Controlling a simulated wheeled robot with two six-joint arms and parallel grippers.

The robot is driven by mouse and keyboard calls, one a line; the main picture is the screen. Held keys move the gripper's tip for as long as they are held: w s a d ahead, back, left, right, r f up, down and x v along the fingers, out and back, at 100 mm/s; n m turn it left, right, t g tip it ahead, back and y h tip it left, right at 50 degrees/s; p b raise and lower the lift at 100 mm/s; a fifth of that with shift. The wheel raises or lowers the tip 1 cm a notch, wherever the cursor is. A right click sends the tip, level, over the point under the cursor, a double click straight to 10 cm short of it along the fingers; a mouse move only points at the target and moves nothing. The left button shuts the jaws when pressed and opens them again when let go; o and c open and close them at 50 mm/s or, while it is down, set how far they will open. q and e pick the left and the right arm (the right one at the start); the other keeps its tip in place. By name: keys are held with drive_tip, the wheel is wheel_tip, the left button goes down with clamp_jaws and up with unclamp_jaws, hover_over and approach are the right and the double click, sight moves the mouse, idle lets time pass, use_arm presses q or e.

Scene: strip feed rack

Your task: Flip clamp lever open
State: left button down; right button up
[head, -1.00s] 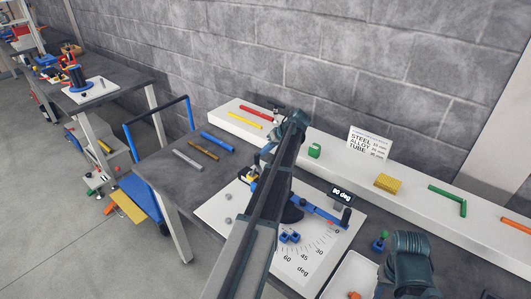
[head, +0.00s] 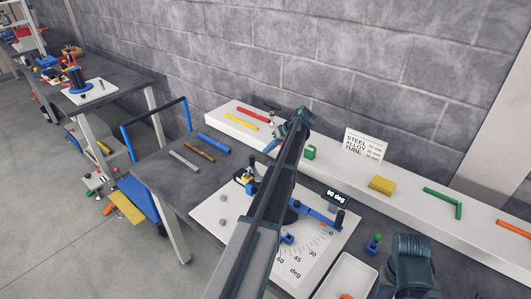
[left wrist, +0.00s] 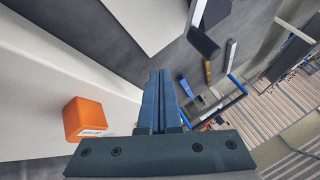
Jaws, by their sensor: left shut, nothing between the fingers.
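The clamp (head: 249,181), with yellow, black and blue parts, stands at the left of the white bending plate (head: 212,214). A dark upright piece shows at its top; I cannot tell for sure whether this is the lever. My left arm crosses the plate and hides part of the clamp's right side. My left gripper (head: 271,146) is shut and empty, just beyond and above the clamp, seemingly apart from it. Its closed fingers also show in the left wrist view (left wrist: 162,98).
The white shelf (head: 335,159) runs behind, with a green block (head: 309,152) and a sign (head: 365,145). Blue, brown and grey bars (head: 184,159) lie left of the plate. A white tray (head: 345,275) is at front right. An orange block (left wrist: 84,118) shows in the left wrist view.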

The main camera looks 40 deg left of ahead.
use_arm(q)
drive_tip(key=w+a+p+v, duration=0.1)
drive_tip(key=p+v, duration=0.5)
drive_tip(key=v, duration=0.3)
drive_tip(key=shift+w+r, duration=0.2)
drive_tip(key=shift+r, duration=0.1)
drive_tip(key=shift+d, duration=0.1)
drive_tip(key=s+d+f+m+h, duration=0.2)
drive_tip(key=s+d+m, duration=0.5)
drive_tip(key=s+d, duration=1)
drive_tip(key=s+d+f+m+t+h, duration=0.1)
drive_tip(key=s+d+m+h, duration=0.3)
drive_tip(key=s+d, duration=1.3)
drive_tip(key=d+f+m, duration=0.1)
drive_tip(key=d+m, duration=0.3)
drive_tip(key=d, duration=0.3)
drive_tip(key=shift+d+f+m+t, duration=0.2)
drive_tip(key=shift+d+m+t, duration=0.1)
drive_tip(key=shift+d, duration=0.05)
